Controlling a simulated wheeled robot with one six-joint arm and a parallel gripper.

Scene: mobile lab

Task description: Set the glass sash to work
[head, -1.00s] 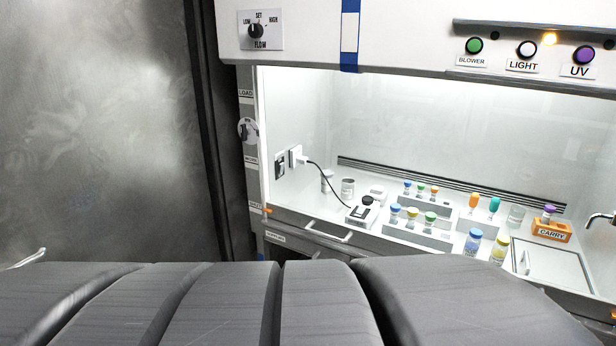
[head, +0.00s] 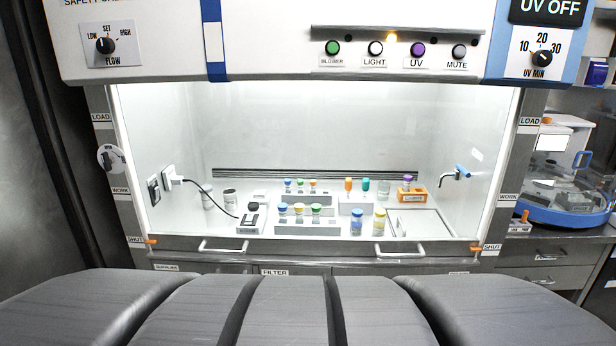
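The clear glass sash (head: 300,130) covers the front of the lit safety cabinet (head: 140,40). Its grey bottom rail (head: 310,246) carries two handles, a left one (head: 224,248) and a right one (head: 401,250). Orange pointers at the rail's ends, left (head: 150,241) and right (head: 475,247), stand level with the SHUT labels. The WORK labels, left (head: 120,190) and right (head: 508,197), are higher on the side posts, with LOAD above them. My gripper is not in view.
Inside stand capped vials in racks (head: 305,229), an orange CARRY holder (head: 412,195), a corded device (head: 249,219) and a tap (head: 456,174). Blower, light, UV and mute buttons (head: 396,50) line the top. A blue-based machine (head: 565,190) sits on the right bench.

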